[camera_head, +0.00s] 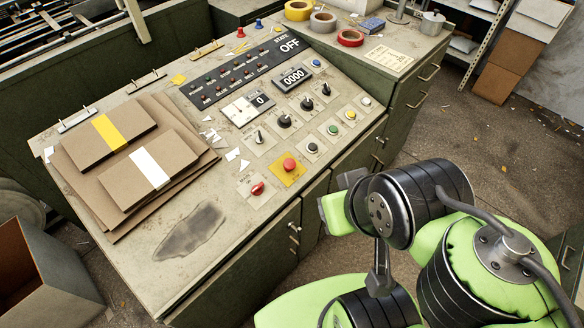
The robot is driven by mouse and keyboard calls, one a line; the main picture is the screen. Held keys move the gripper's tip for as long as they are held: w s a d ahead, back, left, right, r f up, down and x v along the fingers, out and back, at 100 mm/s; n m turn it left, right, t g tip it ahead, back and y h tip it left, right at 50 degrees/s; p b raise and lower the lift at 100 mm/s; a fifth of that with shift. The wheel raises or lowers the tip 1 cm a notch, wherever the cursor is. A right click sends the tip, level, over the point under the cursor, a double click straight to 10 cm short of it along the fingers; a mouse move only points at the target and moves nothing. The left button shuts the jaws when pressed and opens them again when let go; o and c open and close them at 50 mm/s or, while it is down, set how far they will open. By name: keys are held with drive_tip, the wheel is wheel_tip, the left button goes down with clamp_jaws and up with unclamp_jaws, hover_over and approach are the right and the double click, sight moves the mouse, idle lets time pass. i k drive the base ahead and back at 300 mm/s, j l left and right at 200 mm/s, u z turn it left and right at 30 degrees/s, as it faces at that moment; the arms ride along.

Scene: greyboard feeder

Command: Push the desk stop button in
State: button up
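The desk stop button (289,165) is a red round cap on a yellow plate, near the front edge of the sloped control desk (228,218). It looks raised above its plate. A red switch knob (257,188) on a pale plate sits just left of and below it. My green and black arm stands at the lower right, in front of the desk. Its nearest visible part is right of and below the button, with a gap between. I cannot make out the fingers of my gripper in this view.
Black knobs (284,121) and small coloured buttons (333,130) sit right of and above the stop button. Cardboard stacks (135,165) cover the desk's left part. Tape rolls (350,38) lie at the back. An open carton (45,285) stands lower left.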

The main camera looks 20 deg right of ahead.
sight(290, 164)
drive_tip(key=l+u, duration=0.1)
drive_tip(key=u, duration=0.3)
drive_tip(key=l+u, duration=0.15)
drive_tip(key=u, duration=0.25)
drive_tip(key=l+u, duration=0.1)
drive_tip(key=u, duration=0.3)
drive_tip(key=l+u, duration=0.1)
drive_tip(key=u, duration=0.3)
drive_tip(key=l+u, duration=0.1)
drive_tip(key=u, duration=0.35)
